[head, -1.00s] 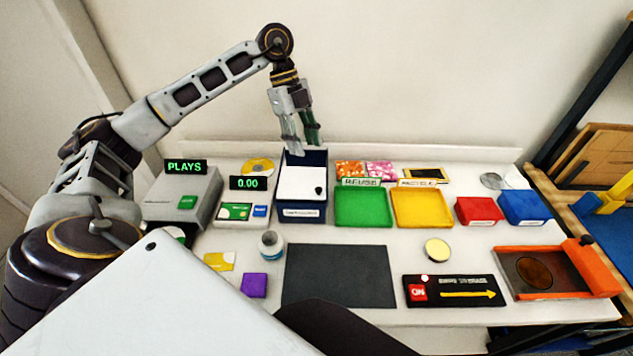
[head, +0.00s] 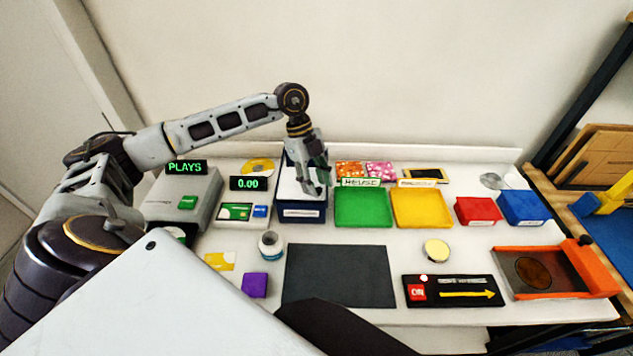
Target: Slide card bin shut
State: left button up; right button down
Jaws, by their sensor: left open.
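The card bin (head: 301,212) is a dark blue box at the back of the table, left of the green tray. Its white lid (head: 290,184) covers much of the top, and a dark blue strip shows behind it. The knob seen on the lid earlier is hidden by my left gripper. My left gripper (head: 316,192) is open, pointing down over the right front part of the lid. I cannot tell whether it touches the lid or knob. My right gripper is out of view.
The green tray (head: 363,222) stands close to the bin's right, with the yellow tray (head: 423,221) beyond. A card reader (head: 240,222) with a 0.00 display is on the left.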

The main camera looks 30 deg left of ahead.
pick_arm(q)
jog(key=shift+d+f, duration=0.1)
jog(key=shift+f, duration=0.1)
jog(key=shift+c, duration=0.5)
grip_shut()
jog(key=shift+s, duration=0.1)
